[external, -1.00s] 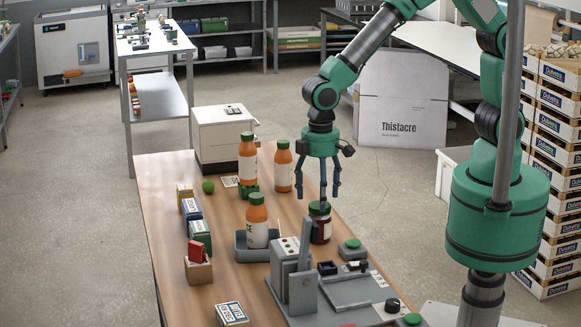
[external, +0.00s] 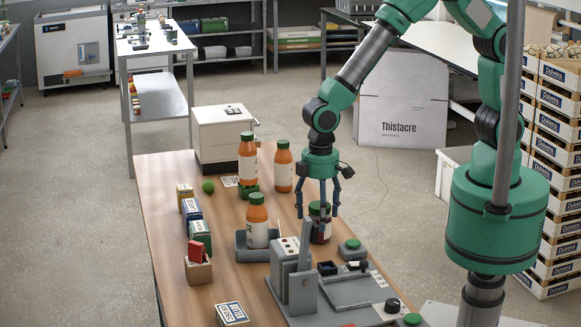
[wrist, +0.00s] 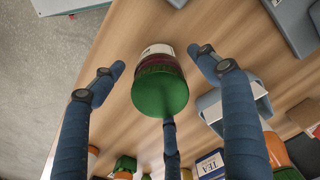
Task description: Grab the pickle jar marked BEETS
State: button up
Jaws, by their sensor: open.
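A dark red jar (external: 320,234) with a green lid and a pale label stands upright on the wooden table, behind the grey machine. In the wrist view the jar (wrist: 160,88) shows its green lid, dark body and part of a white label; its lettering is too unclear to read. My gripper (external: 319,212) points down over the jar, with its fingers spread around the lid. In the wrist view the blue fingers (wrist: 156,60) are apart, one on each side of the jar and a third at the lid's lower edge. I cannot tell whether that finger touches it.
An orange bottle (external: 257,224) stands in a grey tray (external: 246,254) left of the jar. Two more orange bottles (external: 247,165) (external: 283,172) stand behind. The grey machine (external: 290,270) with an upright lever is close in front. Small boxes (external: 200,235) line the table's left side.

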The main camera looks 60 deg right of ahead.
jog(key=shift+s+f, duration=0.1)
jog(key=shift+f, duration=1.8)
jog(key=c, duration=1.7)
